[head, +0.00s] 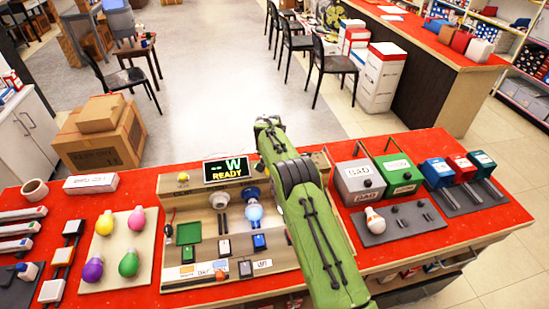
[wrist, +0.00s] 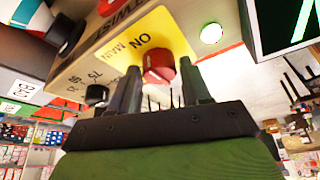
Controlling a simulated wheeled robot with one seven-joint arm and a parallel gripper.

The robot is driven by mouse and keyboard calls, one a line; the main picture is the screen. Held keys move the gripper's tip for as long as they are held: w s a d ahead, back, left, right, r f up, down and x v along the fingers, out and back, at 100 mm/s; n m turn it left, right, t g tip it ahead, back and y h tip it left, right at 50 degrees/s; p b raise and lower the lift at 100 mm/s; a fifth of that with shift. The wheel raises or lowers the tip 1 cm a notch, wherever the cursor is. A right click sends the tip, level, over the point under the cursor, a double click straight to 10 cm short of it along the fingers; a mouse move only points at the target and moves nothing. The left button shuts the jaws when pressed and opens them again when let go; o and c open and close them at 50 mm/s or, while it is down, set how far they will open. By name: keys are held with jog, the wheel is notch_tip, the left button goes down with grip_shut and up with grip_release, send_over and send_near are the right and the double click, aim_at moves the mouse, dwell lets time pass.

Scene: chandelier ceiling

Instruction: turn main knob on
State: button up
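The main knob (wrist: 158,62) is red and sits on a yellow plate (wrist: 150,35) marked MAIN and ON in the wrist view. My gripper (wrist: 162,78) is open, with one dark finger to each side of the knob's lower part in the picture. I cannot tell whether either finger touches it. The knob's pointer direction is unclear. In the head view my green arm reaches over the right end of the wooden test panel (head: 175,272), and the knob and fingertips are hidden.
A display (head: 226,170) reading W READY stands on the panel. A round green light (wrist: 210,33) and a small black knob (wrist: 97,95) are near the main knob. Grey and green bins (head: 360,181) stand to the right. Coloured bulbs (head: 129,263) lie left.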

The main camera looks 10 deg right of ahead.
jog(key=shift+o, duration=1.1)
jog(key=v, duration=1.5)
jog(key=shift+s+r, duration=0.25)
jog(key=shift+r, duration=0.05)
